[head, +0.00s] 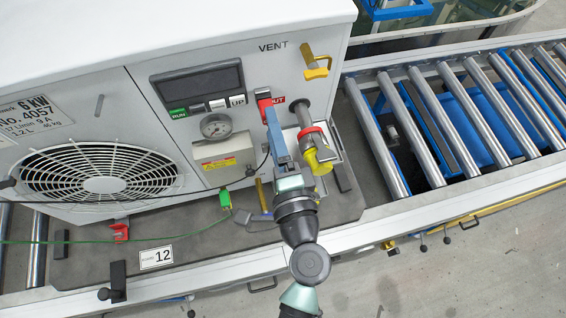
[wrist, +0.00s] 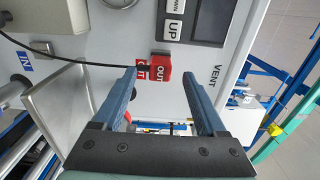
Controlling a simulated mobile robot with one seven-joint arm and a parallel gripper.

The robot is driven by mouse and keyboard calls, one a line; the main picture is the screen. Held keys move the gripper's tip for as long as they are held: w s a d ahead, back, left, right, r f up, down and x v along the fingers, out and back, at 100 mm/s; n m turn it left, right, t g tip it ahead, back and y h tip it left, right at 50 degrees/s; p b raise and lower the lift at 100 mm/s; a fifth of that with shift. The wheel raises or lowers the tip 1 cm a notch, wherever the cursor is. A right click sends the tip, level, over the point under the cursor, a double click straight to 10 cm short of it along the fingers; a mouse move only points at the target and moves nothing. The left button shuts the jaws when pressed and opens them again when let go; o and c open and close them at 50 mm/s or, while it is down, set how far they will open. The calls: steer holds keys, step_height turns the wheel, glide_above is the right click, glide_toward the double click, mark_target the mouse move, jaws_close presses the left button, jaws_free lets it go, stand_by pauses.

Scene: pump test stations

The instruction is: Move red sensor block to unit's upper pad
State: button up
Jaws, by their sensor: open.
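The red sensor block (head: 263,94) sits against the unit's front panel, beside the red OUT label (head: 278,100). In the wrist view the red block (wrist: 161,63) shows between and beyond my two fingertips, with a thin black cable running off to the left. My gripper (head: 271,112) is open and its blue fingers point at the panel just below the block. In the wrist view the fingers of my gripper (wrist: 159,72) stand apart, with nothing clearly held between them. The pad behind the block is hidden, and whether the block touches it I cannot tell.
A pipe with a red ring and yellow cap (head: 318,150) sticks out right of my gripper. A yellow vent handle (head: 317,66) is above it. A pressure gauge (head: 215,125) and display (head: 198,84) are left. A green cable plug (head: 224,198) lies low. Rollers (head: 470,105) extend right.

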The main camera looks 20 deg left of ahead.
steer(key=b+v, duration=0.2)
steer(key=v, duration=0.6)
steer(key=shift+b, duration=0.4)
steer(key=shift+d, duration=0.1)
